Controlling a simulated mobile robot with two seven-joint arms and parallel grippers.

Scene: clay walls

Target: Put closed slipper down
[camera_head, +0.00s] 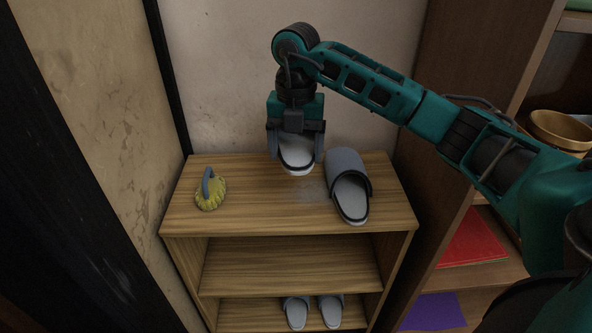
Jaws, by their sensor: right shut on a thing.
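A grey and white slipper (297,157) is in my right gripper (296,152), which comes from the upper right and is shut on it. The slipper is over the back of the wooden rack's top board (270,210); I cannot tell if it touches the wood. My gripper hides part of it. A matching slipper (347,180) lies on the top board just to the right, its closed toe toward the back wall. My left gripper is not in view.
Two more slippers (296,311) sit on the bottom shelf. A brown cabinet at the right holds a yellowish bowl (560,130) and a red item (475,242). The top board's front middle is clear.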

